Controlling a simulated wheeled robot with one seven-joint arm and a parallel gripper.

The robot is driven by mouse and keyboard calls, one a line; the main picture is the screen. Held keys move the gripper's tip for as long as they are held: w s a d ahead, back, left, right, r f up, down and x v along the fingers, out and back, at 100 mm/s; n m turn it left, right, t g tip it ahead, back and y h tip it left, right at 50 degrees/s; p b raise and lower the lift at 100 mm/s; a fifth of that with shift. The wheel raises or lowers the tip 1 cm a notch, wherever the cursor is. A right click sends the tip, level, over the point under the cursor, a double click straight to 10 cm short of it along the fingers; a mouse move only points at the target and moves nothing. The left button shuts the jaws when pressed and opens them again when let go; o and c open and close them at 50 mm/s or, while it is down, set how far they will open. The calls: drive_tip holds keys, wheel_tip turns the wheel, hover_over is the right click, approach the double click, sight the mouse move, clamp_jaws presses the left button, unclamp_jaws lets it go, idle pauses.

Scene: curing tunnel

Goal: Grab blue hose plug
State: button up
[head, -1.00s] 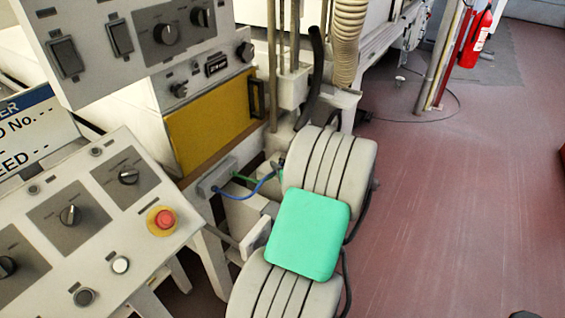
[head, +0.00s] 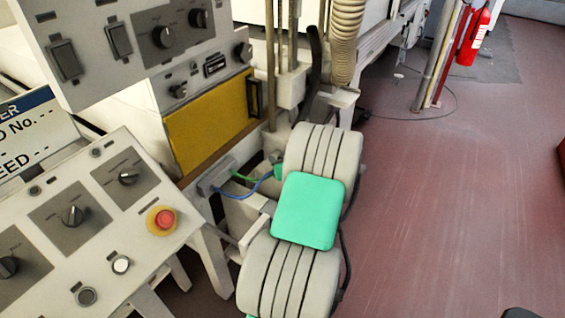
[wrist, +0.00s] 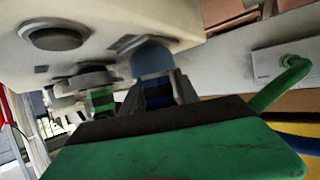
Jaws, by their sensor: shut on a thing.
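The blue hose plug (wrist: 157,91) is in the middle of the wrist view, a dark blue ribbed body below a paler blue rounded part at the pale housing. My gripper (wrist: 158,84) has one grey finger on each side of the plug and is shut on it. In the head view the blue hose (head: 235,194) curves from a grey wall block toward my arm's end. There my arm hides the plug and the fingertips.
A green plug (wrist: 103,99) sits close to the left of my gripper. A green hose (wrist: 285,84) runs at the right. A control desk with a red button (head: 163,219) stands left of my arm.

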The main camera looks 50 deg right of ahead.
clamp_jaws()
